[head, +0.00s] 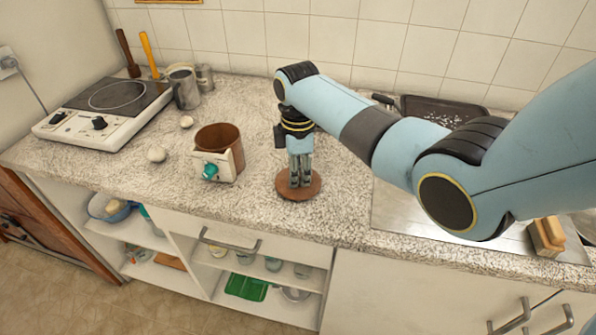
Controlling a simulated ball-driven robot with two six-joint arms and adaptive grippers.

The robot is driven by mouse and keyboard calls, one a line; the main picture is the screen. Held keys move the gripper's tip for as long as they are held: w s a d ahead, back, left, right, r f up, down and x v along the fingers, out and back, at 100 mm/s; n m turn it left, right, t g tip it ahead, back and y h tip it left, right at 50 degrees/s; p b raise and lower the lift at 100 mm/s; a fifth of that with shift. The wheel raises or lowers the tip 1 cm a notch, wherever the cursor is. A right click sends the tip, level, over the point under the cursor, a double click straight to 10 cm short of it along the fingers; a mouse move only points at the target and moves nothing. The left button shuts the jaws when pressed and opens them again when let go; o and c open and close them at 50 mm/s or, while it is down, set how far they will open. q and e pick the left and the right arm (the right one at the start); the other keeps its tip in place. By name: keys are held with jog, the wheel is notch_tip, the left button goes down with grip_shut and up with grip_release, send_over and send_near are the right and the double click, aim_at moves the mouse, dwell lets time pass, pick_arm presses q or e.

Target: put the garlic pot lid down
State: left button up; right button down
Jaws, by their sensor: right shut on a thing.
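The garlic pot lid is a flat, round, reddish-brown disc (287,192) near the front edge of the granite countertop. My right gripper (300,180) points straight down over the middle of the lid and is shut on it, its fingers hiding the part it grips. The lid lies level at counter height; I cannot tell whether it touches the counter. The garlic pot (231,142), brown and open-topped with a pale front panel and a green piece, stands to the left, apart from the lid. My left gripper is not in view.
Garlic bulbs (157,154) lie left of the pot. A hot plate (101,120) and a metal jug (184,89) stand farther left. A dark tray (445,108) is behind my right arm. A wooden brush (546,237) is at right. Counter between pot and lid is clear.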

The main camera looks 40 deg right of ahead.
jog(key=c, duration=1.2)
grip_release()
jog(key=shift+f, duration=0.1)
jog(key=shift+o, duration=0.2)
jog(key=shift+r, duration=0.2)
notch_tip(320, 180, up, 12)
